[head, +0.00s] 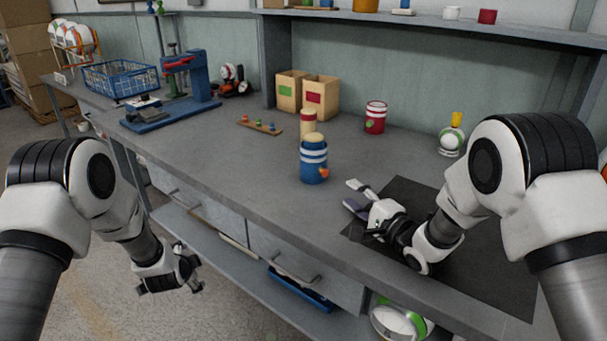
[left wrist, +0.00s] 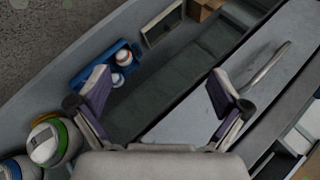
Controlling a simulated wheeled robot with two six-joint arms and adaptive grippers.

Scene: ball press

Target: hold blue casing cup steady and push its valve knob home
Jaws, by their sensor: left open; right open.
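The blue casing cup (head: 313,162) stands upright on the grey workbench, with white bands and a pale yellow top. Its orange valve knob (head: 323,173) sticks out low on its right side. My right gripper (head: 354,195) is open and empty, low over the bench near the dark mat, to the right of and nearer than the cup. It does not touch the cup. My left gripper (head: 172,284) hangs in front of the bench, below its top, far from the cup. In the left wrist view its jaws (left wrist: 158,95) are open and empty, facing the drawers and lower shelf.
A red-and-cream cup (head: 308,124) stands just behind the blue cup. A red canister (head: 375,117), a white-and-green item with a yellow top (head: 452,136), and a board with coloured knobs (head: 260,125) are further off. A dark mat (head: 490,245) lies under my right arm.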

